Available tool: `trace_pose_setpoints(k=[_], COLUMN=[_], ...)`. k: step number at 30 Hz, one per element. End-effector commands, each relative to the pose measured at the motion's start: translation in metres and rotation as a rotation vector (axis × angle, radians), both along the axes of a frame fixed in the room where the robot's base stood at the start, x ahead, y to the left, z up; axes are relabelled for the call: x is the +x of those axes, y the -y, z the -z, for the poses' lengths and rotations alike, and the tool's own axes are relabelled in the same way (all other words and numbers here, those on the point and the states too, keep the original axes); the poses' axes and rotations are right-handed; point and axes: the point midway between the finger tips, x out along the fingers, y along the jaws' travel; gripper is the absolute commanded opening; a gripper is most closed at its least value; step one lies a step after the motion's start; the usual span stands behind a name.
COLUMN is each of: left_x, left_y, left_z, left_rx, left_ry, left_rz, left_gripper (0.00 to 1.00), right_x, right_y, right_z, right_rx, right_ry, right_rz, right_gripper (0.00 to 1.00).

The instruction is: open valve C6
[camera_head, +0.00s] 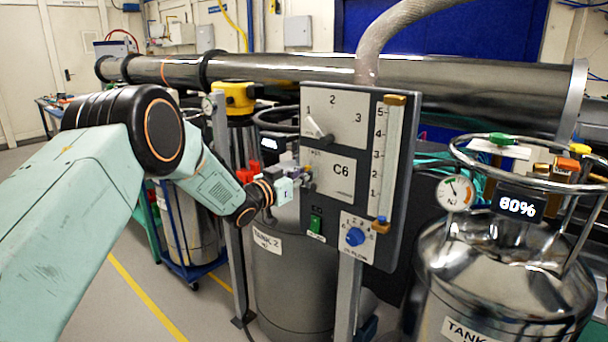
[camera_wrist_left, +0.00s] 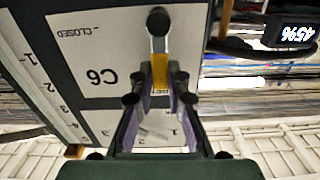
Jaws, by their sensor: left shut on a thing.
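In the left wrist view the plate (camera_wrist_left: 100,50) appears upside down, with a "CLOSED" label. The valve's lever (camera_wrist_left: 159,46) has a round dark end at the top of that view and runs down between my fingers. A second label beside the lever, partly covered, seems to read "OPEN". My left gripper (camera_head: 302,179) is at the plate's left edge; in the left wrist view it (camera_wrist_left: 160,75) is shut on the lever. My right gripper is out of view.
The panel also bears a 1-2-3 selector (camera_head: 318,130), a scale tube (camera_head: 389,160), a green switch (camera_head: 315,223) and a blue knob (camera_head: 355,237). Tank 2 (camera_head: 290,280) stands below; a shiny tank (camera_head: 500,270) reading 80% is at right. A steel pipe (camera_head: 300,70) runs behind.

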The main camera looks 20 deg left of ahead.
Motion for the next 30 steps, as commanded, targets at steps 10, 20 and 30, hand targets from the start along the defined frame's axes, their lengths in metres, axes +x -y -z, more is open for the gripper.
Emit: trace_pose_setpoints(k=[10, 20, 30], left_x=[0.0, -0.001, -0.035], left_y=[0.0, 0.0, -0.015], left_z=[-0.001, -0.001, -0.001], left_rx=[0.001, 0.001, -0.002], left_ry=[0.004, 0.001, -0.001], left_rz=[0.0, 0.0, -0.003], left_gripper=[0.37, 0.39, 0.39], right_x=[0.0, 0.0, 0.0], right_y=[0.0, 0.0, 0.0], right_z=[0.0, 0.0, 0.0], right_rx=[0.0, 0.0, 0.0], right_ry=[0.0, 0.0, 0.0], right_rz=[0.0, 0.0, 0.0], right_gripper=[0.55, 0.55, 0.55])
